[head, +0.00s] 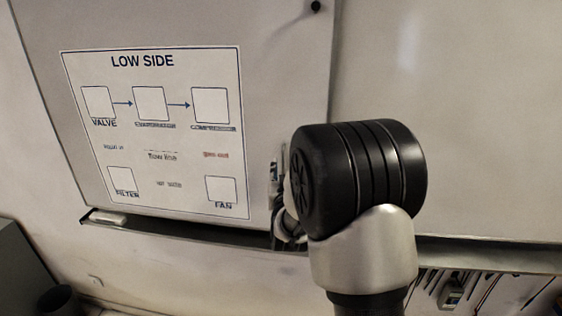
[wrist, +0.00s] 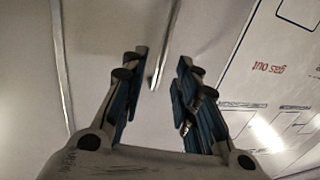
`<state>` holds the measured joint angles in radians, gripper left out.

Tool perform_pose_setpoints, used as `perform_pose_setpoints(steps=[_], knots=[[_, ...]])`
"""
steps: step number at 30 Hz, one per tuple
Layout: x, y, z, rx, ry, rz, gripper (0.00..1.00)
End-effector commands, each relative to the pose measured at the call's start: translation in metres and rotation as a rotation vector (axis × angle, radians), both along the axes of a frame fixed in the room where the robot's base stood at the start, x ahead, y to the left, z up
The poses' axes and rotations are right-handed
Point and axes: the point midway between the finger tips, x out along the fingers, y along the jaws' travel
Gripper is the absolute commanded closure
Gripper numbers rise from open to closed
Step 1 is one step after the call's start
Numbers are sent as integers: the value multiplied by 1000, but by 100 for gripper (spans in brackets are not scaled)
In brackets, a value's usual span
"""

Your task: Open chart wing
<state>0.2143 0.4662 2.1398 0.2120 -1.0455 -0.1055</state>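The chart wing (head: 290,70) is a flat grey panel with a printed "LOW SIDE" chart (head: 150,135). It appears to lie flat against the board behind it. A small dark knob (head: 315,6) sits near its upper right edge. My gripper (head: 275,180) is in front of the wing's lower right part, mostly hidden by my arm in the head view. In the wrist view my gripper (wrist: 160,58) is open and empty. The wing's edge strip (wrist: 164,48) shows between the fingertips, and part of the chart (wrist: 280,70) shows at right. I cannot tell whether the fingers touch the wing.
A pale board (head: 480,110) spreads to the right of the wing. A dark ledge (head: 180,229) runs below, with a pale block (head: 107,217) at its left. Tools (head: 452,291) hang at lower right. A dark grey cabinet (head: 25,275) stands at lower left.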

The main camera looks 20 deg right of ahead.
Motion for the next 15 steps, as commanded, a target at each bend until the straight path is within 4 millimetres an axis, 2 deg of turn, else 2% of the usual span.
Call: perform_pose_setpoints(steps=[6, 15], knots=[[23, -10, 0, 0, 0, -1, 72], [28, -12, 0, 0, 1, 0, 72]])
